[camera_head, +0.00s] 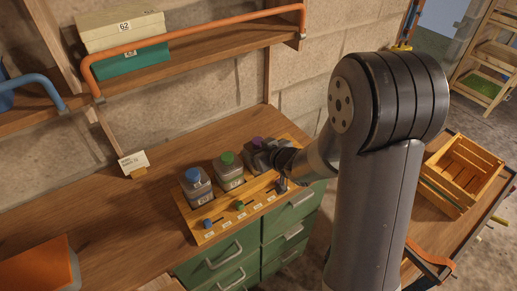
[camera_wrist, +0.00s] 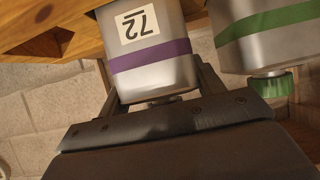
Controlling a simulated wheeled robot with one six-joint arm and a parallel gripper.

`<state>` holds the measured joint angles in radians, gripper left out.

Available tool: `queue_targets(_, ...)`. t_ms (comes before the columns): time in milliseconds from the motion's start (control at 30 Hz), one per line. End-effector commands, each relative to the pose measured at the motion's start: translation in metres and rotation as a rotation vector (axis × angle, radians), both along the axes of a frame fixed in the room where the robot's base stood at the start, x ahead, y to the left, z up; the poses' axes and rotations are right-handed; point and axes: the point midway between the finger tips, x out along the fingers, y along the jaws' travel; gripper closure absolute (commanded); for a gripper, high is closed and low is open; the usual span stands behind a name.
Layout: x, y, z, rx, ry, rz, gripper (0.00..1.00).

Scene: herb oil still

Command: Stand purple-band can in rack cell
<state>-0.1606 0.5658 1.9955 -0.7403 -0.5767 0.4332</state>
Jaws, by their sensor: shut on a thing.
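The purple-band can (camera_wrist: 150,55) fills the upper middle of the wrist view, with a white label reading 72. It appears upside down there. My gripper (camera_wrist: 155,100) is shut on it, one finger along each side. In the head view my gripper (camera_head: 268,158) is at the far right part of the wooden rack (camera_head: 205,236), and the can's purple cap (camera_head: 257,141) shows just behind it. Its body is mostly hidden by my gripper. The can's base is out of the wrist view, so I cannot tell whether it rests in a cell.
A green-capped can (camera_head: 229,170) stands in the rack close beside the held can; its green band (camera_wrist: 270,22) shows in the wrist view. A blue-capped can (camera_head: 195,187) stands further left. A small card (camera_head: 133,162) stands behind.

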Motion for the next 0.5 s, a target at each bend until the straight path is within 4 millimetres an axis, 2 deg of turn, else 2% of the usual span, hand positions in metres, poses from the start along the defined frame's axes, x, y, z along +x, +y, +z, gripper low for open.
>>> queue_targets(267, 0.0005, 0.0002, 0.0008, 0.002, -0.002, 0.0, 0.78)
queue_targets(300, 0.0005, 0.0002, 0.0008, 0.002, -0.002, 0.0, 0.35)
queue_targets(500, 0.0004, 0.0002, 0.0003, 0.001, -0.002, 0.0, 0.19)
